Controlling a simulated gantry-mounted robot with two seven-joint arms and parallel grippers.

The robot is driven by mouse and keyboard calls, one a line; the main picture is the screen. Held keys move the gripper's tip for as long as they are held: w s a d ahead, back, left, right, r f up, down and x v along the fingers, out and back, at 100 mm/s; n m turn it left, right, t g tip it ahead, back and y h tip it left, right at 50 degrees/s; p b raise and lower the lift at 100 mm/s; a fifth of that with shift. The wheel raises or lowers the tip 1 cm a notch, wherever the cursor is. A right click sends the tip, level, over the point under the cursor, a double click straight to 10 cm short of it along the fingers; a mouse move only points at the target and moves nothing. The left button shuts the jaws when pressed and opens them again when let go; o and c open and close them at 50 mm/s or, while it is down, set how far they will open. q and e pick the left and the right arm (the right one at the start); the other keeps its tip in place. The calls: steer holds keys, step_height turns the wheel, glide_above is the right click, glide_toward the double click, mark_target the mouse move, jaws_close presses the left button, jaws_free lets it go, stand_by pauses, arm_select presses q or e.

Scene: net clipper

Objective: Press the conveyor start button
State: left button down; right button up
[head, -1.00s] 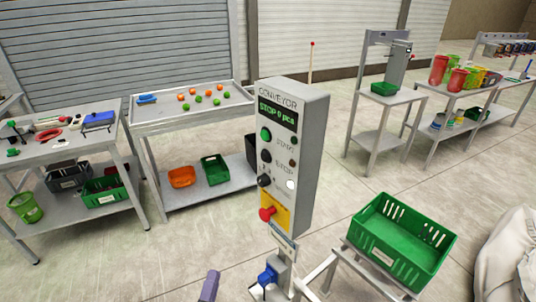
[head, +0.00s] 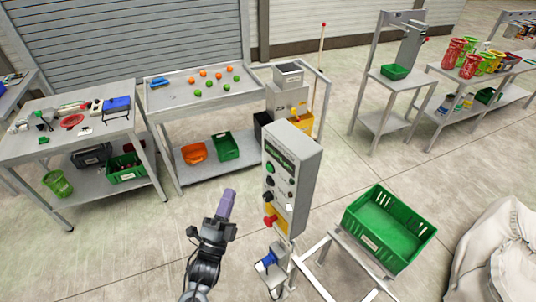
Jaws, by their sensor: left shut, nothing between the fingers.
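The conveyor control box (head: 290,178) stands on a post in the middle of the head view. Its front carries a small display (head: 282,161), a green start button (head: 270,146) at the upper left, dark knobs below it, and a red emergency button (head: 269,221) on a yellow plate. My left gripper (head: 227,200) is left of the box, pointing up, with its purple fingers shut and empty. It is apart from the box and appears lower than the green button. My right gripper is not in view.
A green crate (head: 432,232) sits on a low stand to the right of the box. A blue device (head: 268,259) hangs below the box. Tables (head: 130,150) with tools and colored balls stand behind. A pale bag (head: 490,255) is at the right edge.

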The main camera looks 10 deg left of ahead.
mark_target(269, 168)
arm_select(q)
steer(key=shift+w+r, duration=0.15)
steer(key=shift+r, duration=0.8)
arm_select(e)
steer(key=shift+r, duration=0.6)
arm_select(q)
steer(key=w+d+b, duration=0.3)
steer(key=w+d, duration=0.2)
steer(key=w, duration=0.1)
steer(key=shift+w+d, duration=0.3)
steer(key=shift+w, duration=0.1)
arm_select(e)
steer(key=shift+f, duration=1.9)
arm_select(q)
steer(key=shift+w+d, duration=0.15)
steer(key=shift+w+d, duration=0.15)
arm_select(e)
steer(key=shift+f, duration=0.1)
